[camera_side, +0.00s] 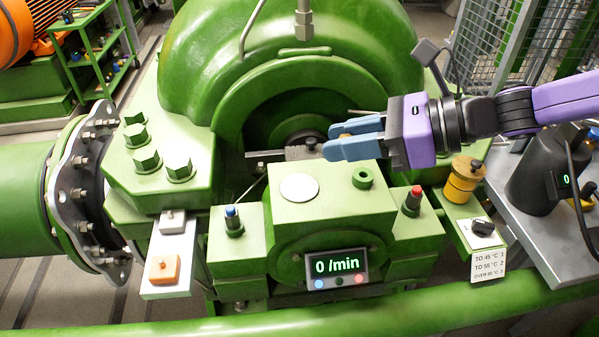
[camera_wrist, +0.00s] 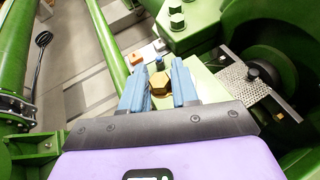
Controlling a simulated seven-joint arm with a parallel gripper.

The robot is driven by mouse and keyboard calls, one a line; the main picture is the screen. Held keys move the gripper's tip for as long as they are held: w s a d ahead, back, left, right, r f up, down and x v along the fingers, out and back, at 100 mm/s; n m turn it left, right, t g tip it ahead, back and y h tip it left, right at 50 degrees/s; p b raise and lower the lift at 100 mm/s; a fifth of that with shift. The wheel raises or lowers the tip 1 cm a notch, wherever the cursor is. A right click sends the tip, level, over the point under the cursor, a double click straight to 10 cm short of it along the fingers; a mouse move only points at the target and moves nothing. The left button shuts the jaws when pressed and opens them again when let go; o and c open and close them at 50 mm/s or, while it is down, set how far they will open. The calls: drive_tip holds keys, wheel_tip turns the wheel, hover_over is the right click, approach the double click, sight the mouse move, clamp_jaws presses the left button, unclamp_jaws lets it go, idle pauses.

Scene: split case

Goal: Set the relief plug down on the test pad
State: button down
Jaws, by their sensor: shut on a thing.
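My gripper (camera_side: 330,141) reaches in from the right in the side view, above and behind the green block with the display. In the wrist view its blue fingers (camera_wrist: 159,72) are shut on a brass hex-headed plug (camera_wrist: 160,84), which I take as the relief plug. In the side view the fingers hide the plug. A flat white round disc (camera_side: 299,188) lies on the block's top, apparently the test pad. It is bare, and the gripper is above and behind it, apart from it. In the wrist view I cannot make out the disc.
A blue-topped fitting (camera_side: 233,221) and a red-topped fitting (camera_side: 413,201) stand on the side shoulders. A perforated plate (camera_wrist: 243,83) and the large green housing (camera_side: 300,60) are behind.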

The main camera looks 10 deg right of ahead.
hover_over(303, 185)
drive_tip(key=f, duration=0.6)
drive_tip(key=shift+s+a+f, duration=0.2)
drive_tip(key=shift+a+f, duration=0.05)
drive_tip(key=shift+f, duration=0.15)
drive_tip(key=shift+a+f, duration=0.1)
drive_tip(key=shift+f, duration=1.55)
drive_tip(key=shift+f, duration=0.25)
drive_tip(key=c, duration=0.8)
unclamp_jaws()
drive_tip(key=shift+w+f, duration=0.1)
drive_tip(key=shift+d+r, duration=0.3)
drive_tip(key=shift+r, duration=0.05)
drive_tip(key=v, duration=1.1)
drive_tip(key=shift+s+d+r, duration=0.15)
drive_tip(key=shift+s+r, duration=0.05)
drive_tip(key=shift+s, duration=0.05)
